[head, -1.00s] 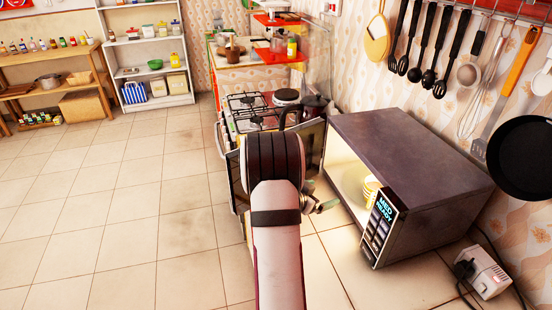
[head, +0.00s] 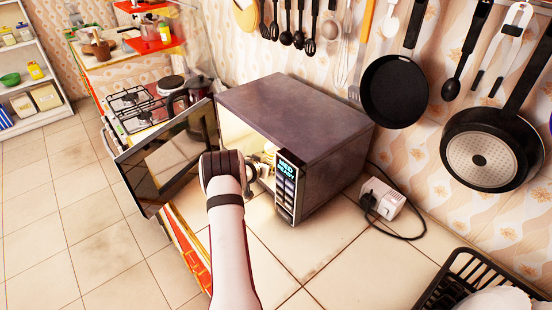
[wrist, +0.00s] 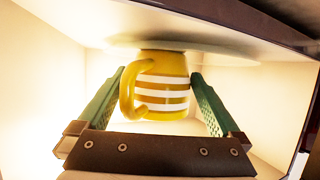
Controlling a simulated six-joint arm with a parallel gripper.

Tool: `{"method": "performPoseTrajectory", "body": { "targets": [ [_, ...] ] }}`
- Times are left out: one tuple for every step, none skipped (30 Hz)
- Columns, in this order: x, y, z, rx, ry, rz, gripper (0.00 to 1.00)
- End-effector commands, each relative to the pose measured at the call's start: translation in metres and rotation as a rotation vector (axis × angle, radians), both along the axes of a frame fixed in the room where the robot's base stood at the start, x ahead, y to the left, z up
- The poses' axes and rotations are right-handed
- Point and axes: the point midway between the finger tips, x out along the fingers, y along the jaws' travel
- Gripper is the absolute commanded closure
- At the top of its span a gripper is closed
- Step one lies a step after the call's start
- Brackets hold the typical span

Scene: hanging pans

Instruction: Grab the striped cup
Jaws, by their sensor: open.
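The striped cup (wrist: 165,92), yellow with white bands, is inside the open microwave (head: 310,135). In the wrist view it looks upside down, with one end against a pale round plate (wrist: 215,47) and its handle to the left. My gripper (wrist: 158,76) is open, with one green finger on each side of the cup. The left finger is close by the handle; I cannot tell whether it touches. In the head view my gripper (head: 260,168) is at the microwave opening, and my arm and the display panel hide most of the cup.
The microwave door (head: 170,155) stands open to the left. The microwave walls and display panel (head: 287,180) are close around my gripper. A white plugged adapter (head: 382,198) and a black rack (head: 480,285) are to the right. Pans (head: 395,92) hang on the wall.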

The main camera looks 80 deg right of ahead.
Motion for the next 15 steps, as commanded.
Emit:
{"method": "performPoseTrajectory", "body": {
  "targets": [
    [0.0001,0.0,0.0001,0.0,0.0,0.0,0.0],
    [0.0002,0.0001,0.0002,0.0,0.0,0.0,0.0],
    [0.0002,0.0002,0.0002,0.0,0.0,0.0,0.0],
    [0.0002,0.0002,0.0003,0.0,0.0,0.0,0.0],
    [0.0003,0.0003,0.0004,0.0,0.0,0.0,0.05],
    [0.0003,0.0003,0.0004,0.0,0.0,0.0,0.13],
    [0.0004,0.0003,0.0004,0.0,0.0,0.0,0.18],
    [0.0004,0.0003,0.0004,0.0,0.0,0.0,0.23],
    [0.0004,0.0003,0.0004,0.0,0.0,0.0,0.31],
    [0.0004,0.0004,0.0005,0.0,0.0,0.0,0.36],
    [0.0004,0.0004,0.0005,0.0,0.0,0.0,0.41],
    [0.0004,0.0004,0.0005,0.0,-0.001,0.0,0.49],
    [0.0005,0.0005,0.0006,0.0,-0.001,0.0,0.54],
    [0.0005,0.0005,0.0006,0.0,-0.001,0.0,0.59],
    [0.0005,0.0005,0.0006,0.0,-0.001,0.0,0.67]
  ]
}}
